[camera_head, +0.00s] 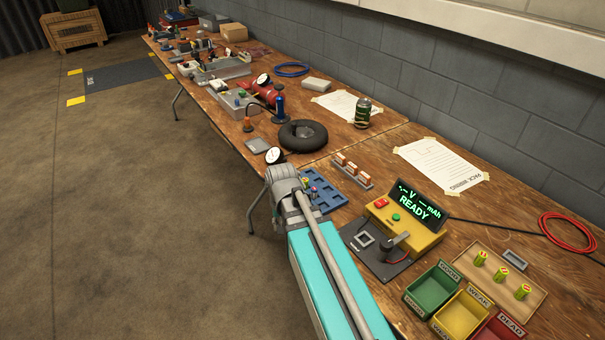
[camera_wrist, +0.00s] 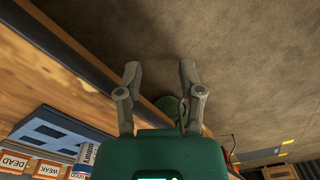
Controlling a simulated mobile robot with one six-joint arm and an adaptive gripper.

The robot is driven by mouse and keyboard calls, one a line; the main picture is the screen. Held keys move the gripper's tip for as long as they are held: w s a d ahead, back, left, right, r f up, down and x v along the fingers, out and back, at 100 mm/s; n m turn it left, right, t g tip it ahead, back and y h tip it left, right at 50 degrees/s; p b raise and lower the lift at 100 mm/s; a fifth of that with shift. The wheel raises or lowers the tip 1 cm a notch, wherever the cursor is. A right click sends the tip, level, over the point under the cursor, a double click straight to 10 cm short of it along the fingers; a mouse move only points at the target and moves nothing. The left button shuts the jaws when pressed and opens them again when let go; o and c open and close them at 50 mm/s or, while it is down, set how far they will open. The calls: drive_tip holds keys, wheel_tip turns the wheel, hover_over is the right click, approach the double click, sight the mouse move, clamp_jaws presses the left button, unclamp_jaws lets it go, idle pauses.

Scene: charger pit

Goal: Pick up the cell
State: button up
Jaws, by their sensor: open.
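Three yellow-green cells stand upright on a tan board at the right: a far one (camera_head: 480,258), a middle one (camera_head: 502,274) and a near one (camera_head: 523,291). Small coloured items show at the blue tray (camera_head: 328,201) beside my arm; they are too small to tell. The blue tray also shows in the wrist view (camera_wrist: 48,132), with a blue-and-white lettered cylinder (camera_wrist: 83,158) near it. My gripper (camera_wrist: 160,70) is open, its fingers apart with nothing held between the tips. It points past the table edge toward the floor. In the head view my arm hides it.
Green (camera_head: 433,286), yellow (camera_head: 462,312) and red (camera_head: 499,329) bins stand in front of the cells' board. A yellow tester (camera_head: 405,225) reads READY. A black ring (camera_head: 303,135) and a can (camera_head: 363,112) stand further back. Open floor (camera_head: 130,220) lies left of the bench.

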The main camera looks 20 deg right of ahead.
wheel_tip(320, 180, up, 4)
drive_tip(key=w+p, duration=0.1)
drive_tip(key=p, duration=0.2)
wheel_tip(320, 180, up, 15)
drive_tip(key=m+p, duration=1.2)
drive_tip(key=p, duration=0.3)
hover_over(306, 180)
drive_tip(key=shift+w, duration=0.25)
wheel_tip(306, 180, down, 8)
drive_tip(key=b, duration=0.8)
drive_tip(key=shift+f+b, duration=0.25)
drive_tip(key=shift+b, duration=0.15)
drive_tip(key=shift+f, duration=0.15)
drive_tip(key=shift+s+f+b, duration=0.15)
drive_tip(key=shift+f+b, duration=2.3)
drive_tip(key=shift+b, duration=0.15)
